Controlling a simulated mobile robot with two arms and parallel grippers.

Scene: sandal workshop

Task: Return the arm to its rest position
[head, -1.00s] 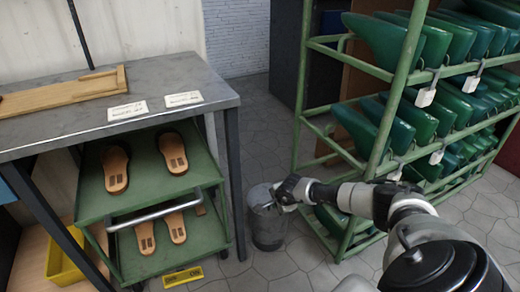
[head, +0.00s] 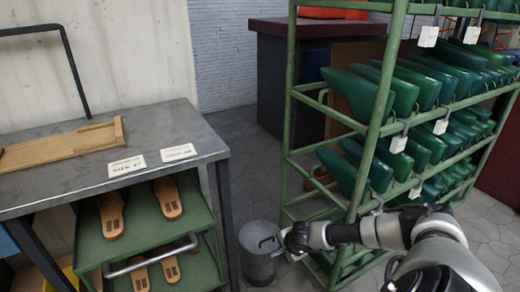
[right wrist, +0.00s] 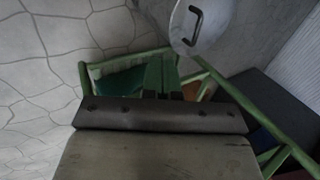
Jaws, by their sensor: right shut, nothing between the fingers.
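My right arm comes in from the lower right of the head view. Its gripper (head: 284,243) is beside the grey lidded bin (head: 260,262), at about the height of the bin's top; whether they touch cannot be told. In the right wrist view the gripper fingers (right wrist: 160,75) are together with nothing between them, and the bin's round lid with its dark handle (right wrist: 200,22) is beyond them. My left gripper is not in view.
A metal-topped table (head: 75,160) at left holds a wooden tray (head: 62,144) and two labels. Under it a green cart (head: 150,222) carries tan soles. A green rack (head: 290,130) of green shoe lasts stands at right, close to my arm. Tiled floor shows between them.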

